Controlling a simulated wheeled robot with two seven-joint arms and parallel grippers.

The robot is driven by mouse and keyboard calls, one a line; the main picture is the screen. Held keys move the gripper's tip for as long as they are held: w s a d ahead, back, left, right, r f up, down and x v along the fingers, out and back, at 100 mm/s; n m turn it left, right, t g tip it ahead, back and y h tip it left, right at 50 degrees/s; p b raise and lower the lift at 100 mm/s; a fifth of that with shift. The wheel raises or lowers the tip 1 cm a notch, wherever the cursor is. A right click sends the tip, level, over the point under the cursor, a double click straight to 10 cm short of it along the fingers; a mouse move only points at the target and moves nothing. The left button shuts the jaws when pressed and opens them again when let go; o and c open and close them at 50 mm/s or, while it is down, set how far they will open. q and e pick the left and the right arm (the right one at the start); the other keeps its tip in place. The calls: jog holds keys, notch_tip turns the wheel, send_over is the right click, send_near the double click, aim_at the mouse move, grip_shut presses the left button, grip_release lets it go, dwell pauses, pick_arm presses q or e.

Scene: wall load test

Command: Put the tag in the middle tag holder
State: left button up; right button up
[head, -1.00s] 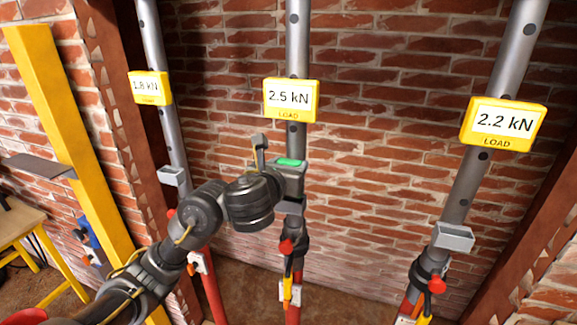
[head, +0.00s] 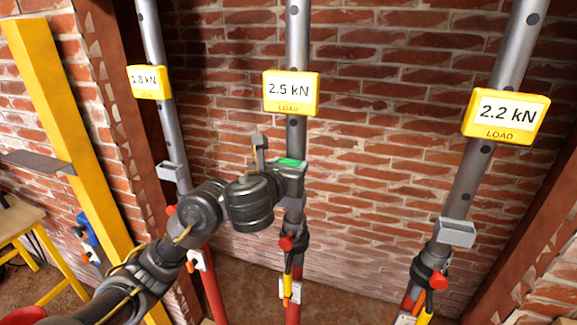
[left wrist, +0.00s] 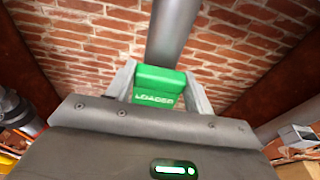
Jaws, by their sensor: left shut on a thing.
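The tag is green and reads "LOADED" in the left wrist view (left wrist: 158,86). In the head view its green top (head: 290,162) shows in front of the middle post (head: 297,45), below the 2.5 kN display. My left gripper (head: 290,170) is shut on the tag, with a grey finger on each side of it in the left wrist view (left wrist: 158,92). The middle tag holder is hidden or cannot be told apart from the gripper, so I cannot tell whether the tag touches it. My right gripper is not in view.
Grey tag holders sit on the left post (head: 172,172) and right post (head: 456,232). Yellow displays hang above them, left (head: 150,82) and right (head: 505,117). A brick wall (head: 400,110) stands close behind. A yellow upright (head: 60,120) and small table (head: 22,220) are at left.

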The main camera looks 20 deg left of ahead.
aim_at(294, 137)
pick_arm(q)
jog(key=shift+f, duration=0.25)
jog(key=shift+f+b, duration=0.55)
jog(key=shift+b, duration=0.15)
jog(key=o, duration=1.5)
jog(key=shift+o, duration=0.2)
jog(key=shift+r, duration=0.1)
notch_tip(294, 137, up, 8)
jog(key=p, duration=0.8)
jog(key=shift+p, duration=0.3)
